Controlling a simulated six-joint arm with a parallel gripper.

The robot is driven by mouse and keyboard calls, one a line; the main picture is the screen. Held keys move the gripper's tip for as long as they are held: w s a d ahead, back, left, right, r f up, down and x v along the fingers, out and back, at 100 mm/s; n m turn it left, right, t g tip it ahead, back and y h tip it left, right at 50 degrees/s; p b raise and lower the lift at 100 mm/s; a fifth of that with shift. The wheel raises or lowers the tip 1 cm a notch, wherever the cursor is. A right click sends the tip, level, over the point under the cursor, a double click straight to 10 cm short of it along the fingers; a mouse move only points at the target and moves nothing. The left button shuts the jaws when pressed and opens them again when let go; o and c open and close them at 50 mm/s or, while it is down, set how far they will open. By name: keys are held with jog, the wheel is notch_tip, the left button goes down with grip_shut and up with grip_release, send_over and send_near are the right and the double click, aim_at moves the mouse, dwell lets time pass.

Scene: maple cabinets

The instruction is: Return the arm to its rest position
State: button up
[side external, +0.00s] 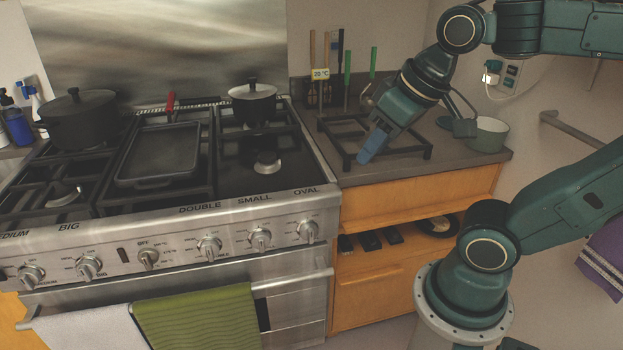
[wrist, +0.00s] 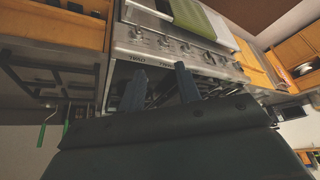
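My gripper (side external: 371,148) hangs from my green arm over the counter right of the stove, with its blue fingers pointing down and to the left. It is above or within the outline of a black metal rack (side external: 428,150); I cannot tell whether it touches it. In the wrist view my gripper (wrist: 161,80) shows two blue fingers apart, with nothing between them. The upper arm links reach in from the upper right of the side view.
The stove (side external: 190,205) at left carries a dark pot (side external: 82,118), a griddle pan (side external: 158,155) and a lidded pot (side external: 252,103). Upright utensils (side external: 347,75) stand behind the rack. A grey-green pot (side external: 488,135) sits at the counter's right. The open shelf (side external: 395,240) below holds dark items.

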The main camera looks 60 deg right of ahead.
jog(key=shift+s+a+f+n, duration=0.2)
jog(key=shift+s+f+n, duration=0.15)
jog(key=shift+s, duration=0.15)
jog(key=shift+s+a+f+n, duration=0.2)
jog(key=shift+s+f+n, duration=0.15)
jog(key=shift+s, duration=0.1)
